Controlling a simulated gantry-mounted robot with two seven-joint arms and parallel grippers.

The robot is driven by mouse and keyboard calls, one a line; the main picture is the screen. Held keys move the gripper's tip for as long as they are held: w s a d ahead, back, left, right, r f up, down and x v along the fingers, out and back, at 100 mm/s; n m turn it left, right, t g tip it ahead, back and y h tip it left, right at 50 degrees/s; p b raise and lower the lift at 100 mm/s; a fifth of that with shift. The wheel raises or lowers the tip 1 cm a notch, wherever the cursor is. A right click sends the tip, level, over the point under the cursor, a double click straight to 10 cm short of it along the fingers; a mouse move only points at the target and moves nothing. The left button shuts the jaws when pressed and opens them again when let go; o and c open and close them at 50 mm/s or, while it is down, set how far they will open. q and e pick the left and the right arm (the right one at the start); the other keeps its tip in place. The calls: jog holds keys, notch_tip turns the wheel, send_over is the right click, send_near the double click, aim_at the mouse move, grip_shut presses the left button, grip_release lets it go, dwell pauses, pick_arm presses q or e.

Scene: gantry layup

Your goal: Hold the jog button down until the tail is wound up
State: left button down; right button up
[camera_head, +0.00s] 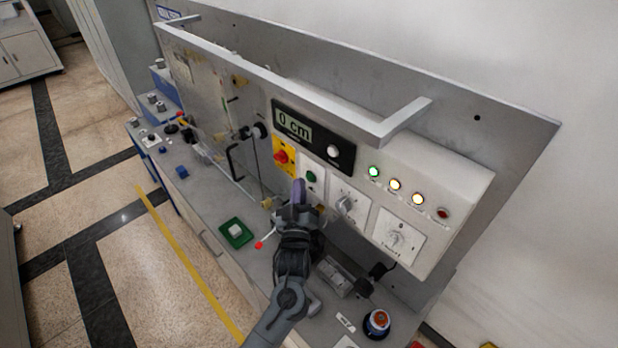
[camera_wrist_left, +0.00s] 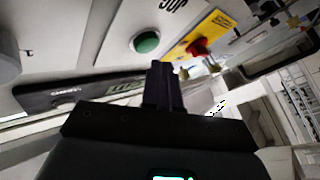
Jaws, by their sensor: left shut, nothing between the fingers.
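A round green button (camera_head: 311,177) sits on a white plate on the control panel, right of the red knob. It also shows in the left wrist view (camera_wrist_left: 146,42), clear of the fingers; its label is cut off and I cannot read it surely. My left gripper (camera_head: 299,188) is shut and empty, its tips close to the button's lower left; the wrist view shows the fingertips (camera_wrist_left: 163,68) beside it. I cannot tell whether they touch the panel. The display (camera_head: 295,125) reads 0 cm. A thin dark line (camera_head: 256,160) hangs left of the panel; I cannot tell if it is the tail.
A red knob on a yellow plate (camera_head: 281,156) is just left of the button. Two dials (camera_head: 346,204) and a row of lamps (camera_head: 395,184) are to the right. A grey rail (camera_head: 300,90) runs above the panel. A green-based white button (camera_head: 236,231) sits on the bench.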

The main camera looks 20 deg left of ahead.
pick_arm(q)
jog(key=shift+w, duration=0.1)
dwell(0.7)
jog(key=shift+w+d+b, duration=0.25)
jog(key=shift+b, duration=0.05)
